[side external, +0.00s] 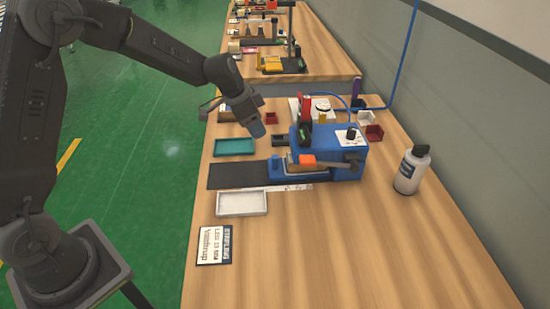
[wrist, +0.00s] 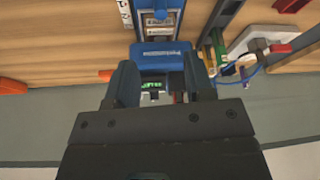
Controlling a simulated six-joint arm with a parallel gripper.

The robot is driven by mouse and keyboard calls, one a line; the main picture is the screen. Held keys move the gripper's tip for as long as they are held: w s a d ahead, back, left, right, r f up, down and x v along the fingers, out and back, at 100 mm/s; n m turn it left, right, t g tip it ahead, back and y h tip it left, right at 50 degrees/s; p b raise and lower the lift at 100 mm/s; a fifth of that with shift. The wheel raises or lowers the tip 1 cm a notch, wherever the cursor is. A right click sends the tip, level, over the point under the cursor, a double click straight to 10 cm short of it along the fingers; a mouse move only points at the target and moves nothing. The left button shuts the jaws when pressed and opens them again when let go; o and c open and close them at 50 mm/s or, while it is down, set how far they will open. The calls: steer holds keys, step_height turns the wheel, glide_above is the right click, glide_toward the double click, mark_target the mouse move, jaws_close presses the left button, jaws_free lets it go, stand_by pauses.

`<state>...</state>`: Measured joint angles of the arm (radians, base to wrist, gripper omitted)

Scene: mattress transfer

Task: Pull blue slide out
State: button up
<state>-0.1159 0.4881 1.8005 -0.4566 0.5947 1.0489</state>
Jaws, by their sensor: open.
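The blue machine (side external: 343,138) stands on the wooden bench in the side view. A low blue slide (side external: 278,173) protrudes from its left side, above a dark mat (side external: 232,176). An orange block (side external: 303,159) shows by the slide, at the machine's front. My gripper (side external: 258,131) is in the air left of the machine, behind and above the slide, pointing down. In the wrist view my gripper (wrist: 160,75) has its two dark fingers apart, with nothing held between them. A blue part (wrist: 161,57) shows beyond the fingers; I cannot tell whether it is the slide.
A teal tray (side external: 235,147) and a white tray (side external: 242,203) lie left of the machine. A white bottle (side external: 412,169) stands at right. A printed card (side external: 214,245) lies in front. The front right bench is clear.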

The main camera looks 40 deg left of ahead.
mark_target(274, 157)
steer(key=x, duration=1.4)
steer(key=shift+w, duration=0.1)
jaws_close()
